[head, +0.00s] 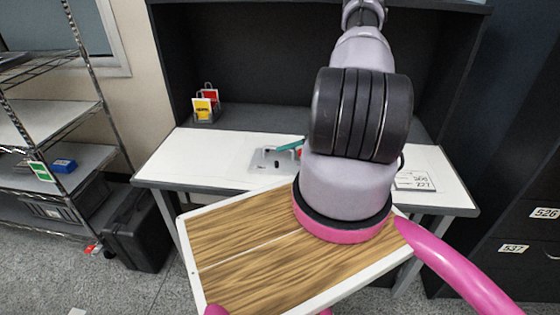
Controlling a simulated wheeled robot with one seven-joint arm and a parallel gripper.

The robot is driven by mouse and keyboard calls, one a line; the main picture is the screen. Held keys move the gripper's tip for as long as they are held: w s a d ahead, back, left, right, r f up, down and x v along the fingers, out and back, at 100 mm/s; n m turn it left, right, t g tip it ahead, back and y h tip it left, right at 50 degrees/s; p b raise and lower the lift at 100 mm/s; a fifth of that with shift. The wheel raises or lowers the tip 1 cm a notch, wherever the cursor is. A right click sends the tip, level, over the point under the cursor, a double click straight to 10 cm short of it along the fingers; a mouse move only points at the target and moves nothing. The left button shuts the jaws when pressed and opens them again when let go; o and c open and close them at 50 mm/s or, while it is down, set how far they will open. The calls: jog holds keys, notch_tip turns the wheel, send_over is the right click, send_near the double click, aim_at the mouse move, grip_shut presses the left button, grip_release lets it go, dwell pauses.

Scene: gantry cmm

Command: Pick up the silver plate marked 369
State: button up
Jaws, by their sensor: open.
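On the white workbench top (222,150), a flat silver-grey plate (262,164) with dark spots or holes lies just left of my arm. No number can be read on it, and my arm may hide part of it. To the right of my arm lie pale labels (415,180) with black print. The lower one seems to read 227; the upper is a three-digit number too small to read surely. Whether either marks a plate I cannot tell. My arm rises through the middle and leaves at the top edge. My gripper is not in view.
A teal item (290,145) lies by the silver-grey plate. A holder with red and yellow cards (206,105) stands at the bench's back left. A wire shelf (60,150) and black case (140,230) are left; dark drawers (520,240) are right. The bench's left part is clear.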

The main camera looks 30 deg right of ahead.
jog(key=shift+w+a+f, duration=0.15)
jog(key=shift+a, duration=0.2)
grip_shut()
dwell(1.2)
